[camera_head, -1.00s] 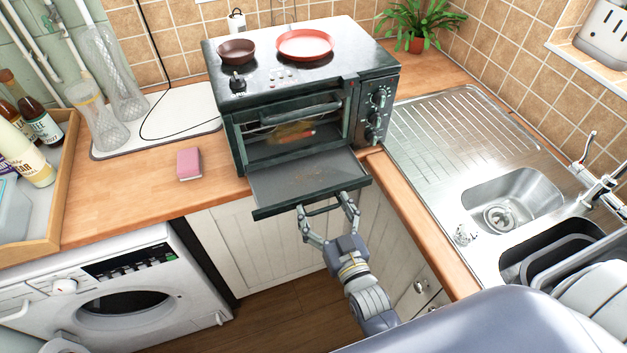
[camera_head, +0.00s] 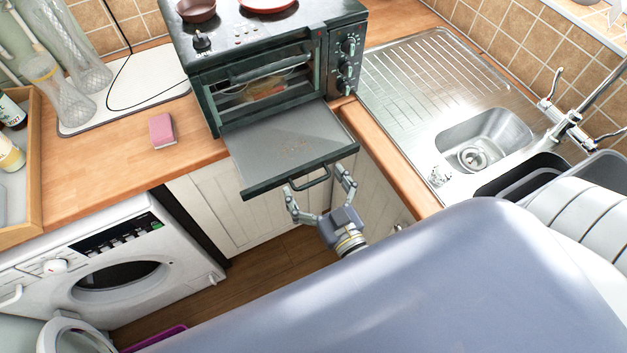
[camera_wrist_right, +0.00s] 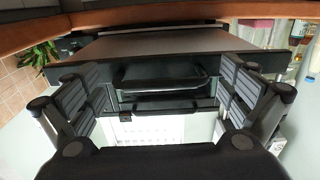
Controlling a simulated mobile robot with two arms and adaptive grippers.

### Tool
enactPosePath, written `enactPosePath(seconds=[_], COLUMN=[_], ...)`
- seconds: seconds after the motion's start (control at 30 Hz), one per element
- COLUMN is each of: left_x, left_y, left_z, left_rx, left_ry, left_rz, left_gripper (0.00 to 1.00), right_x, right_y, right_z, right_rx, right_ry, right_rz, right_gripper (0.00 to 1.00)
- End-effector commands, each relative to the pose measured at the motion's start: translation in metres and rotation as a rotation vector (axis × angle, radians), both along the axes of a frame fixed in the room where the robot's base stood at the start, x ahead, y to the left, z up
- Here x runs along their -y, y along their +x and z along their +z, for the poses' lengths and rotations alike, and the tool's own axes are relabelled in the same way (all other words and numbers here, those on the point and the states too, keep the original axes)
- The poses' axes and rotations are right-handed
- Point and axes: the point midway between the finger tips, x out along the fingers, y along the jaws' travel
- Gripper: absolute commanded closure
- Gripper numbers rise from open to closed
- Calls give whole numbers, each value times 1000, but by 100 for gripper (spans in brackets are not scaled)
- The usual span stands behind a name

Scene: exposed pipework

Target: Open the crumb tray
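My left gripper is not in view.
A pink sponge (camera_head: 162,130) lies on the wooden worktop left of the oven. Pans (camera_head: 197,10) stand on the oven top. A steel sink (camera_head: 485,138) is to the right. A washing machine (camera_head: 115,265) is below left. The space in front of the tray is open.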

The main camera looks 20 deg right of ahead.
Motion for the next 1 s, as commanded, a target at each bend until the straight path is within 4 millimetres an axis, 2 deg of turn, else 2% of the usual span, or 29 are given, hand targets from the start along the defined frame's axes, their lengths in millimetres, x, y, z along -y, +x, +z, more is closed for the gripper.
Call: enactPosePath(seconds=[0.27,0.43,0.8,1.0], left_x=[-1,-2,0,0], left_y=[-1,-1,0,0], left_z=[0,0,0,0], left_rx=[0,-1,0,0], left_ry=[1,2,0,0], left_rz=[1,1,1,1], left_gripper=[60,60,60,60], right_x=[0,0,3,4], right_y=[0,-11,-87,-113], right_z=[0,-1,-1,-1], right_rx=[0,-3,-5,-2], right_ry=[2,2,0,1], right_rz=[0,0,0,0], right_gripper=[0,0,0,0])
